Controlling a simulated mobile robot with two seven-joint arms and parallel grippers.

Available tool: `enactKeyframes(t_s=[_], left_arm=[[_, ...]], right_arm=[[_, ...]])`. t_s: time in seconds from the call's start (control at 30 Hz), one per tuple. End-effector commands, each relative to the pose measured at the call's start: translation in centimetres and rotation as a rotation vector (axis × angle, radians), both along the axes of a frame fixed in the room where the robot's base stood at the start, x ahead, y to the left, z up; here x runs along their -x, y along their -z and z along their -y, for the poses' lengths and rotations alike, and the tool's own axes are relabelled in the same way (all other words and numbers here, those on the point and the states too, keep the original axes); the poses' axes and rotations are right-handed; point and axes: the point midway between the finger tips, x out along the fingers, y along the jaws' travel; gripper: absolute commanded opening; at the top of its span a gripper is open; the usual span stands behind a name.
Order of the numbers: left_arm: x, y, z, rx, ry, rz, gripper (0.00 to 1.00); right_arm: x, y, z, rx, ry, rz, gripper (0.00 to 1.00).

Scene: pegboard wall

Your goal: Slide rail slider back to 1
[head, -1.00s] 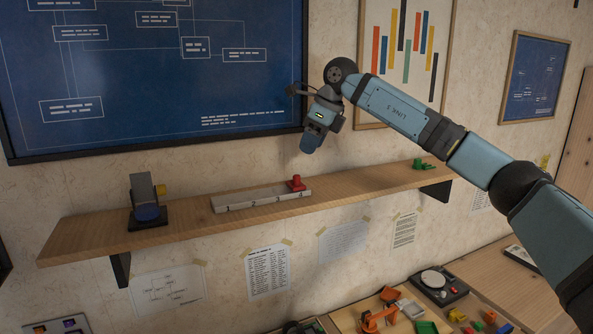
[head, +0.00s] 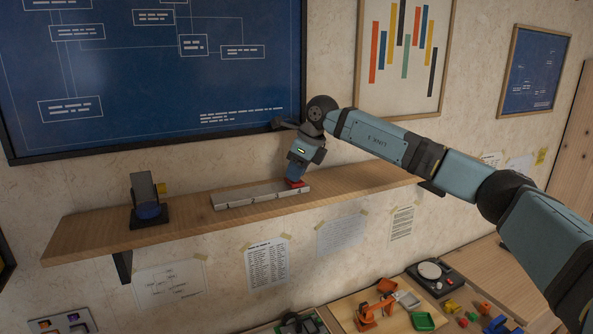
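The grey rail (head: 238,198) lies along the wooden wall shelf, with dark marks along its front. The red slider (head: 297,184) sits at the rail's right end. My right gripper (head: 295,179) is down at the slider, pointing downward. Its fingers cover the slider's upper part, so only the red base shows. I cannot tell whether the fingers are closed on it. The numbers on the rail are too small to read. My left gripper is not in view.
Framed posters hang behind, including a large blue board (head: 150,80). Below, a workbench holds a tray with an orange object (head: 372,314) and several small parts.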

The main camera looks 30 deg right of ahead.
Motion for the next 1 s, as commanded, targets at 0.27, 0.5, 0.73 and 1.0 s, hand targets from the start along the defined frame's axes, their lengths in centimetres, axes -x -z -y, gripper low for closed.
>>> enactKeyframes(t_s=[0.27, 0.5, 0.73, 1.0], left_arm=[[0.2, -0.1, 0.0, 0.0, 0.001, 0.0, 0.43], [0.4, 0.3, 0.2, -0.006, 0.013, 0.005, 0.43], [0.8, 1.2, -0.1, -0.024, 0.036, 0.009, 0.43], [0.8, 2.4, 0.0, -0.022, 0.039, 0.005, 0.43]], right_arm=[[0.0, 0.0, -0.1, 0.0, 0.0, 0.0, 0.0], [-0.1, 0.1, -2.9, -0.001, -0.005, 0.002, 0.0], [-0.5, 0.2, -8.8, -0.002, -0.007, 0.001, 0.0], [-0.8, 0.1, -15.1, -0.001, -0.004, 0.001, 0.0]])
